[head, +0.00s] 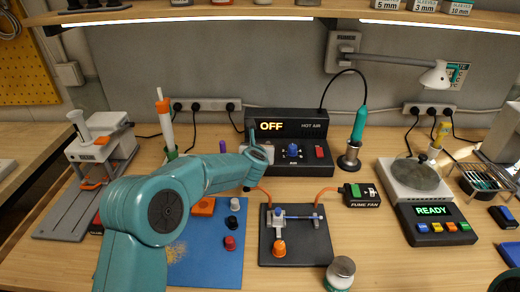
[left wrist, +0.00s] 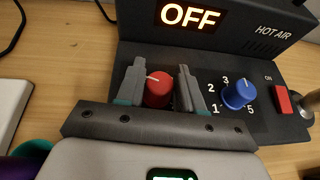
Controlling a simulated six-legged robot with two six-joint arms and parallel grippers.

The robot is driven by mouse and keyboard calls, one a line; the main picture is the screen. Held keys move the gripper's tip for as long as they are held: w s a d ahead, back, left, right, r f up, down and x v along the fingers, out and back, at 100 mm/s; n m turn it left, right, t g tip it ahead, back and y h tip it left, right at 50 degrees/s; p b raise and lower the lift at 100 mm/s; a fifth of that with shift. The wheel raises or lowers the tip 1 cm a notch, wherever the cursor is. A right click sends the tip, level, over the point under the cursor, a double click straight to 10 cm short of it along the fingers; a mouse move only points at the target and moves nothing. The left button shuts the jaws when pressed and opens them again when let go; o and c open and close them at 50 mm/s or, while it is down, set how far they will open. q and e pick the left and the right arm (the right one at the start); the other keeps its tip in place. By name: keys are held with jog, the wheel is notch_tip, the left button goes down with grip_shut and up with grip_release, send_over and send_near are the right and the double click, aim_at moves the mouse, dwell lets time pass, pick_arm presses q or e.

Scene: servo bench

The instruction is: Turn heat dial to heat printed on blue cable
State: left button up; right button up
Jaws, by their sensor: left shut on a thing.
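The black hot air station (head: 287,163) stands at the back middle, its display reading OFF. In the left wrist view a red dial (left wrist: 158,90) with a white pointer mark sits on its front panel, left of a blue dial (left wrist: 238,95) with numbers around it. My left gripper (left wrist: 160,88) is shut on the red dial, one finger on each side. The fingers and gripper body hide any scale around it. In the head view the left gripper (head: 259,153) is at the station's left front. I cannot make out a blue cable with print. My right gripper is not in view.
A red ON switch (left wrist: 283,99) is right of the blue dial. A soldering iron (head: 359,133) stands right of the station. A READY hot plate unit (head: 432,216) is at right.

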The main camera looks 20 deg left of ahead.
pick_arm(q)
jog(key=h+b, duration=0.1)
jog(key=m+b, duration=0.1)
jog(key=b, duration=0.1)
jog(key=shift+a+f+m+h, duration=0.15)
jog(key=shift+f+m+h, duration=0.15)
jog(key=shift+f+h, duration=0.1)
jog(key=shift+r+m+h+b, duration=0.15)
jog(key=shift+m+h+b, duration=0.25)
jog(key=shift+h+b, duration=0.1)
jog(key=shift+r+m+h, duration=0.25)
jog(key=shift+m+h, duration=0.25)
jog(key=shift+h, duration=0.1)
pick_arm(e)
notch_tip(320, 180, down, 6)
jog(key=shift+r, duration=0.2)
pick_arm(q)
jog(key=o, duration=1)
